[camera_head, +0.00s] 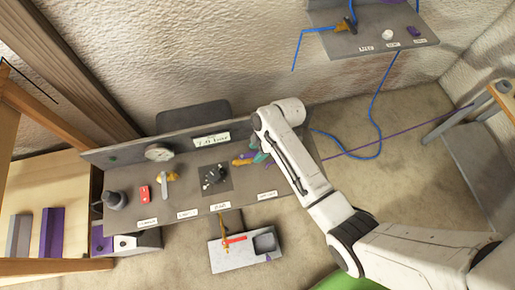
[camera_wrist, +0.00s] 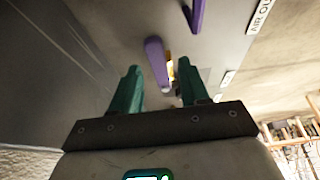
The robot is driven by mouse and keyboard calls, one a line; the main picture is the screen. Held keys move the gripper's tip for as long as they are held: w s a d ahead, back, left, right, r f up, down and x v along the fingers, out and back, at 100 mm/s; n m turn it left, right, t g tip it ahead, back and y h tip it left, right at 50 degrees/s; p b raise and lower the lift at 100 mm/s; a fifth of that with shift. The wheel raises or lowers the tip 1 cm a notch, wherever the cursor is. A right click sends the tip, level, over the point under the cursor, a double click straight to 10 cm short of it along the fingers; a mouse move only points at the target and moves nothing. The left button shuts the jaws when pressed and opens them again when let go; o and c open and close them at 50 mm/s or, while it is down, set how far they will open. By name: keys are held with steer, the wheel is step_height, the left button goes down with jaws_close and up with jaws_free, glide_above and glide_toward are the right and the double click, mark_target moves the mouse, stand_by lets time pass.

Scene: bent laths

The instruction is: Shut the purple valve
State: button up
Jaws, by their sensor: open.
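The purple valve has a purple lever (camera_wrist: 156,62) on a yellow-orange body (camera_wrist: 170,70) in the wrist view. In the head view the valve (camera_head: 243,161) shows at the right part of the grey panel, partly hidden by my gripper. My gripper (camera_wrist: 158,70) is open, with one teal finger on each side of the lever in the wrist view. I cannot tell whether a finger touches the lever. In the head view my gripper (camera_head: 262,155) is just right of the valve.
The grey panel (camera_head: 130,212) also carries a round gauge (camera_head: 158,152), a red part (camera_head: 145,193), a grey-handled valve (camera_head: 166,176) and a black knob (camera_head: 213,177). A second purple bar (camera_wrist: 196,15) is above in the wrist view. A tray (camera_head: 225,258) lies below the panel.

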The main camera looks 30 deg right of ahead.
steer(key=shift+c, duration=0.3)
jaws_close()
stand_by(0.3)
